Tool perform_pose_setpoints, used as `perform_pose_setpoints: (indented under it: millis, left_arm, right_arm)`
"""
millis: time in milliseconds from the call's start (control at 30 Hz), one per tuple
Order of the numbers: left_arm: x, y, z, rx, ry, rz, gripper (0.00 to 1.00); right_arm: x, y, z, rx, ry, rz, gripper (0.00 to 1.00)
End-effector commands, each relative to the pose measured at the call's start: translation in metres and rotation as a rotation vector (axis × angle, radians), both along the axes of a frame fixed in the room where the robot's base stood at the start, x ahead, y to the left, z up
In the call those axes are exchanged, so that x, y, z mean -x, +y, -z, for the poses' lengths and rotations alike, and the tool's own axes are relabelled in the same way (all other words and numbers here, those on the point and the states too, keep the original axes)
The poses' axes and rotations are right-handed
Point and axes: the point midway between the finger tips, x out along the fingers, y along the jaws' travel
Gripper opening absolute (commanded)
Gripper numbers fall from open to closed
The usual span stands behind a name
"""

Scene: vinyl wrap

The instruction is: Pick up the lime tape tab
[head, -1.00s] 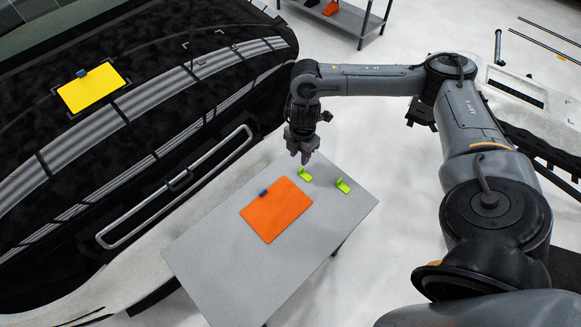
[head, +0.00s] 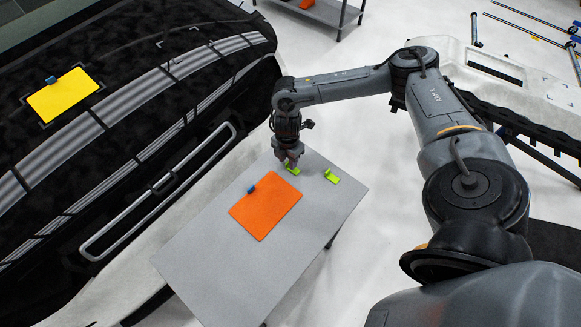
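Two small lime tape tabs lie on the grey table. One lime tab (head: 294,170) is near the table's far edge, and the other lime tab (head: 332,177) is to its right. My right gripper (head: 290,163) points down at the left-hand tab, with its fingertips at or just above it and partly covering it. I cannot tell whether the fingers touch the tab or are closed on it. My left gripper is not in view.
An orange sheet (head: 266,206) with a blue piece (head: 251,189) at its edge lies on the table (head: 205,265). A yellow sheet (head: 64,95) is on the dark car body (head: 130,110) to the left. The table's near part is clear.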

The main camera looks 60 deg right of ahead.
Motion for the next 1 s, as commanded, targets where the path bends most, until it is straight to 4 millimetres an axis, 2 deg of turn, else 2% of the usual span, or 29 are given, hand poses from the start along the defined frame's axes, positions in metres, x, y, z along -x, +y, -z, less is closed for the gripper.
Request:
perform_pose_setpoints:
  millis: [100, 367, 600, 1000]
  left_arm:
    - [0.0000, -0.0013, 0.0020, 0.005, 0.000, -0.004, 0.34]
    - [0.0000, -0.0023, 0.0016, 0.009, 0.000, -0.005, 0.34]
    - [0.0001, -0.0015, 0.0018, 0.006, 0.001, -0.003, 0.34]
    - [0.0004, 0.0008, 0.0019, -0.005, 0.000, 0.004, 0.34]
  right_arm:
    - [0.0001, 0.0000, 0.0082, 0.000, 0.000, 0.000, 0.36]
    - [0.0001, 0.0000, 0.0089, 0.000, 0.000, 0.000, 0.36]
    - [0.0002, 0.0000, 0.0088, 0.000, 0.000, 0.000, 0.00]
    - [0.0001, 0.0000, 0.0080, 0.000, 0.000, 0.000, 0.00]
